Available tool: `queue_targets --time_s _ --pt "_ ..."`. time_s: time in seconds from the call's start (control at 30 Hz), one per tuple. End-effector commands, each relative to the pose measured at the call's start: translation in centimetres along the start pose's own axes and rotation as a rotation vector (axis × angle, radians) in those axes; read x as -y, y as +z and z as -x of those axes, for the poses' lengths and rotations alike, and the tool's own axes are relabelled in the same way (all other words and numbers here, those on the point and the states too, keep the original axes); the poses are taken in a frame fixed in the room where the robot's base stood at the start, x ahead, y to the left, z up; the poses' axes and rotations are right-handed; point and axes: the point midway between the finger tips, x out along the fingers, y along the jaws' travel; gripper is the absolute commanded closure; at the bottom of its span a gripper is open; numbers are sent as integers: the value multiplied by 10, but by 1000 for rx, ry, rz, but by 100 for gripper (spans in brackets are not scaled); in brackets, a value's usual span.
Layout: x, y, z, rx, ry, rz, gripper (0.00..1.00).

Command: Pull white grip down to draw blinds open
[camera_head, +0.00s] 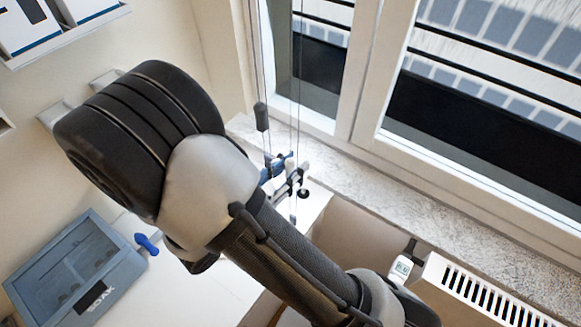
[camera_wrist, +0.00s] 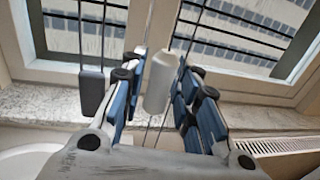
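The white grip (camera_wrist: 162,82) hangs upright on a thin cord in front of the window in the wrist view. My gripper (camera_wrist: 166,76) has one blue-padded finger on each side of it. The fingers are apart, with narrow gaps beside the grip; I cannot tell how deep it lies between them. In the head view my arm covers most of the gripper, and blue and dark finger parts (camera_head: 284,172) show near the cords. The white grip is not clear there. A dark grip (camera_wrist: 92,93) hangs on its own cords left of my gripper; it also shows in the head view (camera_head: 261,116).
The window frame (camera_head: 368,70) and speckled sill (camera_head: 405,190) lie behind the cords. A white radiator (camera_head: 480,295) with a small thermostat (camera_head: 401,267) is below the sill. A blue-grey box (camera_head: 75,268) and a small blue dumbbell-like object (camera_head: 147,243) are at lower left.

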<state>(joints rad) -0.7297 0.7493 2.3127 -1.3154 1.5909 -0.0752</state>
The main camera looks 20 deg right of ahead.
Motion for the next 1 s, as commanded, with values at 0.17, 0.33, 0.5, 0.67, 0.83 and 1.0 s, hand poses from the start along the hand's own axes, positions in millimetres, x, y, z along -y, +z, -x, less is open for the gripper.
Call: queue_targets --time_s 0.17,0.33,0.5,0.67,0.83,1.0 --pt "0 0 0 0 0 0 86" --pt "0 0 0 0 0 0 97" --pt "0 0 0 0 0 0 100" --pt "0 0 0 0 -1 0 100" --pt "0 -3 0 0 -1 0 100" --pt "0 -34 0 0 -1 0 100"
